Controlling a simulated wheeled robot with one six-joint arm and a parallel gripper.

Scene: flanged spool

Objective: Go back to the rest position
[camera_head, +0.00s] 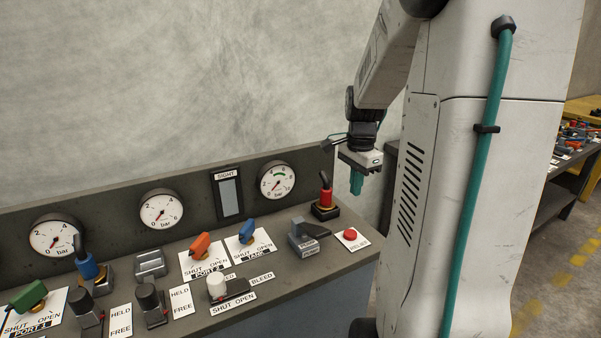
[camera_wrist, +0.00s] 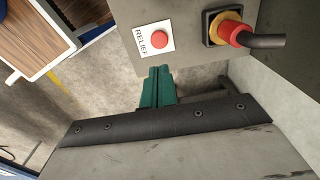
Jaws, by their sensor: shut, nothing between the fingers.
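My gripper (camera_head: 356,182) hangs from my arm above the right end of the panel bench, with its green fingers pointing down. The fingers are shut with nothing between them. In the wrist view my gripper (camera_wrist: 157,86) shows as two green fingers side by side, over the gap beside the bench edge. It appears apart from everything around it. The red relief button (camera_head: 350,235) on its white plate is below it, and it also shows in the wrist view (camera_wrist: 159,40). A red-handled valve (camera_head: 325,197) stands to the left of the button.
The bench (camera_head: 290,290) carries an orange lever (camera_head: 200,244), a blue lever (camera_head: 247,230), a grey push block (camera_head: 302,237), a white-capped knob (camera_head: 216,285) and several gauges along its back panel. Another table (camera_head: 575,145) with loose parts stands at far right.

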